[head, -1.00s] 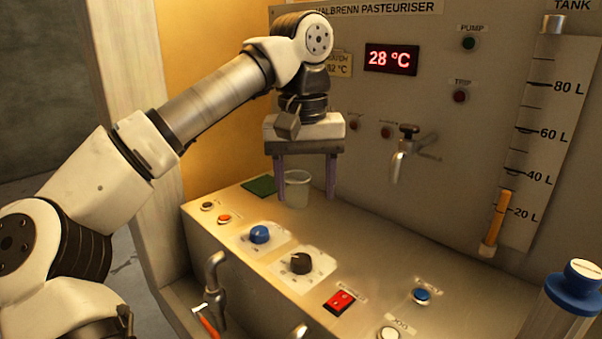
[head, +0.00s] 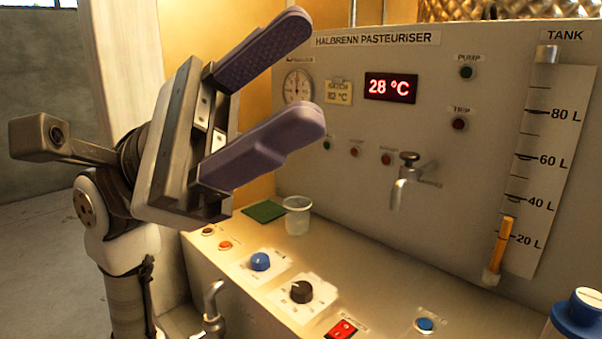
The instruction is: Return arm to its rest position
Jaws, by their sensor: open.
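My gripper (head: 300,72) is at the upper left in the head view, raised close to the camera. Its two purple padded fingers are spread wide with nothing between them, and they point up and to the right. My arm (head: 118,225) stands folded at the left, with its links below and behind the gripper. The gripper appears in front of the left part of the pasteuriser panel (head: 340,180) and hides a little of the wall and the panel's edge. No object is in the gripper.
A clear cup (head: 297,215) stands on the ledge beside a green pad (head: 264,211). The ledge carries a blue knob (head: 260,261), a black knob (head: 301,291) and a red switch (head: 341,329). A tap (head: 405,180) juts from the panel. A blue-capped container (head: 580,315) is at lower right.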

